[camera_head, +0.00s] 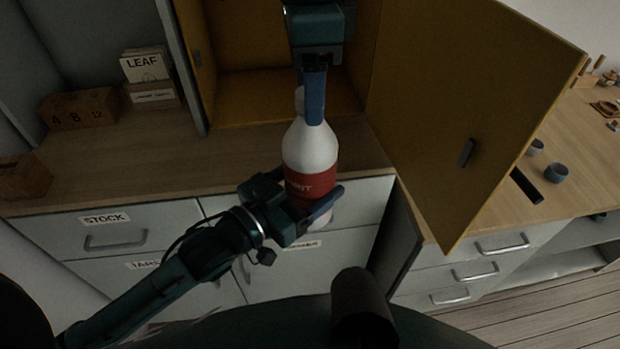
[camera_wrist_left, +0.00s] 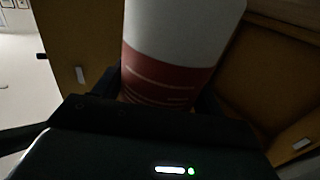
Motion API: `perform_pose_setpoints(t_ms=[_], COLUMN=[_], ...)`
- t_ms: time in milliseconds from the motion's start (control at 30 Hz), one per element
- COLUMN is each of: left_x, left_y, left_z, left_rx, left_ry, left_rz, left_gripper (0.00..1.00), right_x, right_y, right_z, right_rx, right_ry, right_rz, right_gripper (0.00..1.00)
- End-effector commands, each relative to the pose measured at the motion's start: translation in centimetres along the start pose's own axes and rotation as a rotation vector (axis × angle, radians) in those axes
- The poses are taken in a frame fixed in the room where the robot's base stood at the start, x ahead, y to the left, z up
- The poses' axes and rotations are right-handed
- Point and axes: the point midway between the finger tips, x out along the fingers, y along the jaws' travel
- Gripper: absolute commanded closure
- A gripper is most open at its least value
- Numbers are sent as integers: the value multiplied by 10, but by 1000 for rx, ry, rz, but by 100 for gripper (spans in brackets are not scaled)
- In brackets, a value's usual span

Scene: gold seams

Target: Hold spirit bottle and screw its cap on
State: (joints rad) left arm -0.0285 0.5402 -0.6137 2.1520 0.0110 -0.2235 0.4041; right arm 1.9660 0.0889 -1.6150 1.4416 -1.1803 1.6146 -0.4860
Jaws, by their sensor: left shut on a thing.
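The spirit bottle (camera_head: 310,150) is white with a red label band and stands nearly upright in front of the cabinet. My left gripper (camera_head: 318,205) is shut around its lower part and holds it in front of the counter edge. In the left wrist view the bottle (camera_wrist_left: 178,50) rises from between the fingers. My right gripper (camera_head: 313,108) points down from above, its blue fingers at the bottle's top. A small white piece shows beside the fingers; I cannot tell whether it is the cap or the neck. The fingers hide most of the top and whether they grip anything.
Behind the bottle is an open yellow cabinet (camera_head: 270,95); its door (camera_head: 470,110) swings out to the right. A wooden box (camera_head: 80,108) and a LEAF box (camera_head: 148,75) stand on the left counter. Drawers (camera_head: 105,232) lie below. Small cups (camera_head: 556,172) stand on the right counter.

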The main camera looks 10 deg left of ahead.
Motion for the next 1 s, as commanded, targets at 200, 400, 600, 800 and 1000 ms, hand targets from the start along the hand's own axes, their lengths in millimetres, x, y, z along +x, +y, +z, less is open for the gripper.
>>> perform_pose_setpoints(t_ms=[200, 400, 600, 800, 1000], left_x=[0, 0, 0, 0, 0], left_y=[0, 0, 0, 0, 0], left_z=[-4, -4, -4, -4, -4], left_rx=[1, 1, 1, 1, 1], left_ry=[9, 9, 9, 9, 9], left_rz=[1, 1, 1, 1, 1], left_gripper=[93, 93, 93, 93, 93], right_x=[-1, -19, -61, -99, -118], right_y=[0, -1, -1, -1, -1], right_z=[0, 0, 0, 1, 0], right_rx=[0, 2, 2, 1, 0], right_ry=[0, 0, -1, -2, 0], right_rz=[0, -3, -3, -2, 0], right_gripper=[44, 44, 44, 44, 44])
